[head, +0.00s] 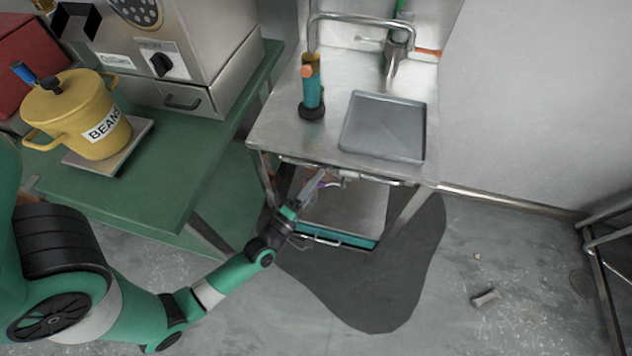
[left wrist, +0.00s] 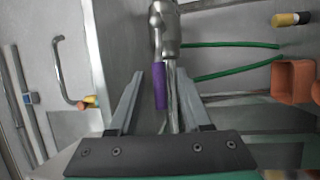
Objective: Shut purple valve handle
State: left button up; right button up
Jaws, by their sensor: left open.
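The purple valve handle (left wrist: 159,88) shows in the left wrist view, attached to a metal valve body (left wrist: 168,28) on a pipe. A small bit of purple (head: 319,184) also shows under the sink table in the head view, mostly hidden. My left gripper (left wrist: 160,92) is open, with one finger on each side of the handle as seen in the left wrist view. I cannot tell whether a finger touches it. In the head view my left gripper (head: 308,188) reaches under the front edge of the sink table. My right gripper is not in view.
The steel sink table (head: 280,125) holds a tray (head: 383,127) and a teal bottle-like object (head: 311,88). Its legs and lower shelf (head: 345,215) surround my gripper. Green hoses (left wrist: 235,64) and an orange container (left wrist: 294,82) show near the valve. A yellow bean pot (head: 75,110) stands on the green counter.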

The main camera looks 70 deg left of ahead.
pick_arm(q)
grip_shut()
dwell(1.4)
